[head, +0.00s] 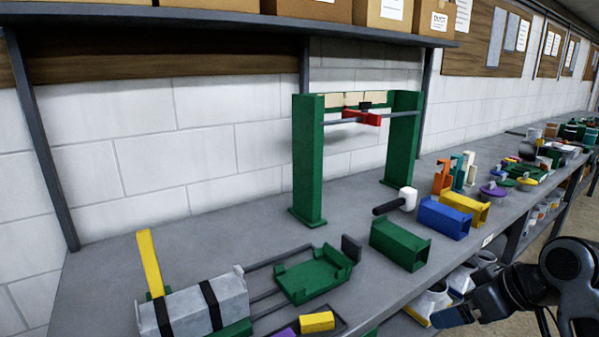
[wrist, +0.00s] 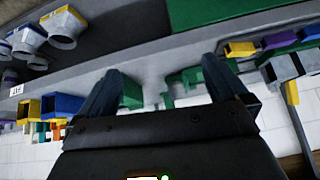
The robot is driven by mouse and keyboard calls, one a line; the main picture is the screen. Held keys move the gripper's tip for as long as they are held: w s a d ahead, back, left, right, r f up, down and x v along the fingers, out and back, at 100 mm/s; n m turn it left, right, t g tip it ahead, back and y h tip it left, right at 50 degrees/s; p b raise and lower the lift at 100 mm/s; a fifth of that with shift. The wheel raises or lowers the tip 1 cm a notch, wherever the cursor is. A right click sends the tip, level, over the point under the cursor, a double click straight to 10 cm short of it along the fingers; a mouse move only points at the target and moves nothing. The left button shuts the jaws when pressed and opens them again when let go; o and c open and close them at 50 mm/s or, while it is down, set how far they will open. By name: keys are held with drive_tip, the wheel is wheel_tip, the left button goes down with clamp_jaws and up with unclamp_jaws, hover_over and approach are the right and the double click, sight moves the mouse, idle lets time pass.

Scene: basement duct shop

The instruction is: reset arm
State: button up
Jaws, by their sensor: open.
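My arm shows at the lower right of the head view, in front of the bench edge. My gripper (head: 455,316) points left there, partly cut by the bottom of the picture. In the wrist view, which is upside down, the two dark fingers of my gripper (wrist: 163,85) stand wide apart with nothing between them. The gripper is open and empty. Beyond the fingers are the grey bench (wrist: 150,70) and a green block (wrist: 131,92) near the left finger. No contact with the bench or its objects is visible.
The bench (head: 240,225) holds a green gantry frame (head: 309,165) with a red slider (head: 362,118), a green duct piece (head: 400,244), blue (head: 444,218) and yellow (head: 466,206) ones, a mallet (head: 407,198) and a green cradle (head: 315,273). Pale duct fittings (head: 430,300) sit on the lower shelf near my arm.

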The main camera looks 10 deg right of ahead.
drive_tip(key=s+a+f+m+t, duration=0.1)
drive_tip(key=a+f+m+t, duration=0.15)
drive_tip(key=a, duration=0.35)
drive_tip(key=s+a+f+m+t, duration=0.1)
drive_tip(key=a+f, duration=0.3)
drive_tip(key=a, duration=0.3)
drive_tip(key=s+a+f+m+t+h, duration=0.1)
drive_tip(key=s+a+f+m, duration=0.15)
drive_tip(key=s+a, duration=0.55)
drive_tip(key=s+d+r+n+t, duration=0.1)
drive_tip(key=s+r, duration=0.3)
drive_tip(key=s, duration=0.9)
drive_tip(key=s+d+r+n+t+h, duration=0.1)
drive_tip(key=s+d+r+n+t, duration=0.1)
drive_tip(key=s, duration=1.1)
wheel_tip(320, 180, up, 3)
drive_tip(key=shift+d+f+h, duration=0.1)
drive_tip(key=shift+d+h, duration=0.2)
drive_tip(key=shift+d, duration=0.3)
drive_tip(key=shift+t, duration=0.25)
